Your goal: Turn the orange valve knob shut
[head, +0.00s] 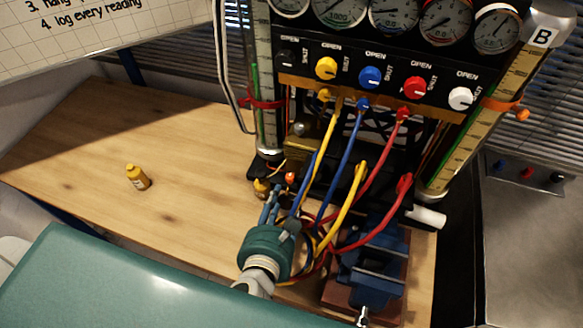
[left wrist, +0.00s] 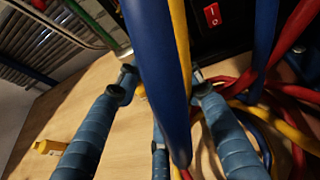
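The gauge rig's panel (head: 345,62) carries a row of black, yellow, blue, red and white knobs with OPEN and SHUT labels. A small orange knob-like part (head: 522,115) sticks out beside the right-hand tube; I cannot tell if it is the valve knob. A small orange-red part (head: 290,177) shows low on the rig, just above my left gripper (head: 277,192). In the left wrist view my gripper's blue fingers (left wrist: 164,82) are spread apart. A blue hose (left wrist: 158,70) passes between them, close to the camera, and hides part of the view. My right gripper is out of view.
Yellow, blue and red hoses (head: 357,190) loop around my left gripper's right side. A blue vise (head: 372,265) stands at the front right. A red rocker switch (left wrist: 212,14) shows ahead.

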